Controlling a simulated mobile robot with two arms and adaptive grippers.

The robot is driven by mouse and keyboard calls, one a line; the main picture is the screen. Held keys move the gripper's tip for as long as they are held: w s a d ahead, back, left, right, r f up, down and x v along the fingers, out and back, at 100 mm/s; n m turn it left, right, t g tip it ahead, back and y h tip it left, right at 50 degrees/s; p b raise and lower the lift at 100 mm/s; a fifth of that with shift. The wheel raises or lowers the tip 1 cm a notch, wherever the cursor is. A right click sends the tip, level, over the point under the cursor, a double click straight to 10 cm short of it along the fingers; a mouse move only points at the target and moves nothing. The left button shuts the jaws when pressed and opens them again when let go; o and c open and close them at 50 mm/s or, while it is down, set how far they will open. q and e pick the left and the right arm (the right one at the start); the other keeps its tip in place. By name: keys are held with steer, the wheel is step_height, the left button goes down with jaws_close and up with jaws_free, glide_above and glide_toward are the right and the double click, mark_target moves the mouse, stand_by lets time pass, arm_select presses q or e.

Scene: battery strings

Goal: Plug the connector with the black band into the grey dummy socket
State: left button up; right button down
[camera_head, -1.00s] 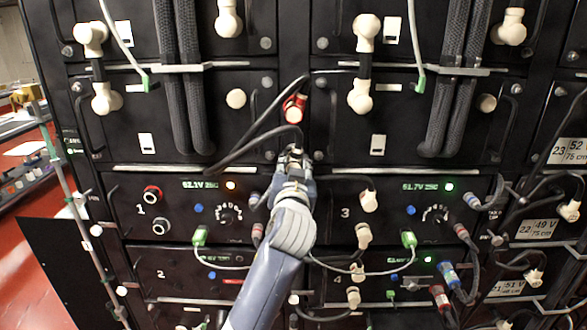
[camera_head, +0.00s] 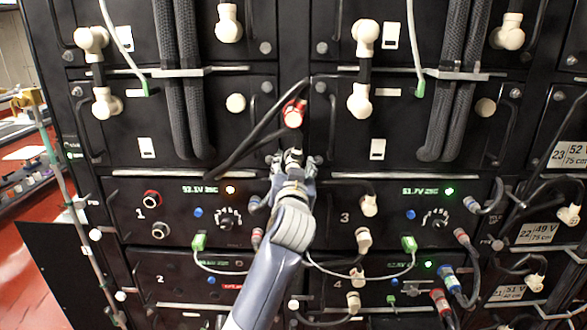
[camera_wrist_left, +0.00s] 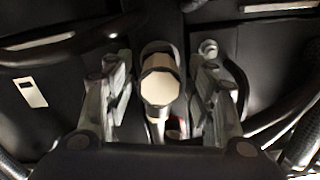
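My left gripper (camera_head: 293,162) is in front of the middle of the rack, below a red-banded connector (camera_head: 294,113). Its two fingers are spread apart. In the left wrist view, a cream connector end (camera_wrist_left: 160,88) with a dark ring around it lies between the open fingers, with a gap on both sides. In the head view a dark piece (camera_head: 293,156) shows between the fingers; I cannot tell for sure that it is the black band. The grey dummy socket (camera_head: 160,229) is empty on panel 1, below a red socket (camera_head: 152,197). My right gripper is not in view.
Black cables (camera_head: 240,148) loop down to the left of my gripper. A green connector (camera_head: 198,242) and a knob (camera_head: 228,219) sit between the gripper and the grey socket. Thick braided hoses (camera_head: 188,100) hang on the upper left.

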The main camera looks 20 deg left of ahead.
arm_select(q)
steer(key=shift+s+f, duration=0.1)
steer(key=shift+s+d, duration=0.1)
steer(key=shift+s, duration=0.15)
steer(key=v, duration=1.1)
steer(key=shift+s, duration=0.15)
